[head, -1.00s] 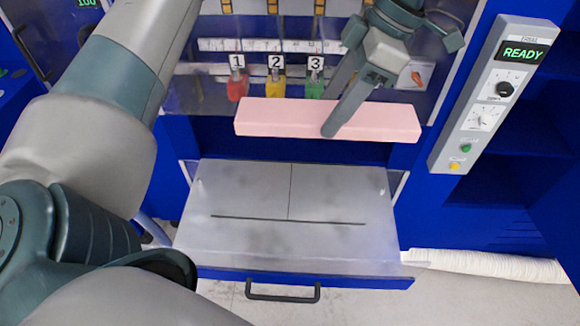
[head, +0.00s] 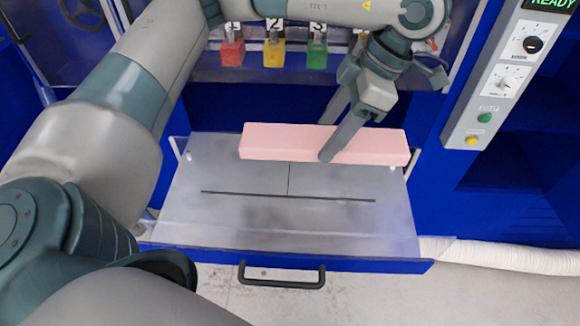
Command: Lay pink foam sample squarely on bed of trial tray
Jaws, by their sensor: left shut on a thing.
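The pink foam sample (head: 285,141) is a long pale pink block, held lengthwise across the picture. My left gripper (head: 330,150) is shut on it right of its middle, with one finger showing in front of the block. The trial tray (head: 250,215) is pulled out below, a grey bed marked with a long crosswise line and a shorter line running back from it. The foam covers the back part of the bed in the picture; whether it touches the bed I cannot tell. My right gripper is not in view.
Red (head: 232,53), yellow (head: 274,53) and green (head: 317,54) numbered samples hang behind the tray. A control panel (head: 500,75) with knobs and buttons stands at right. The tray's front has a dark handle (head: 282,284). The front of the bed is clear.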

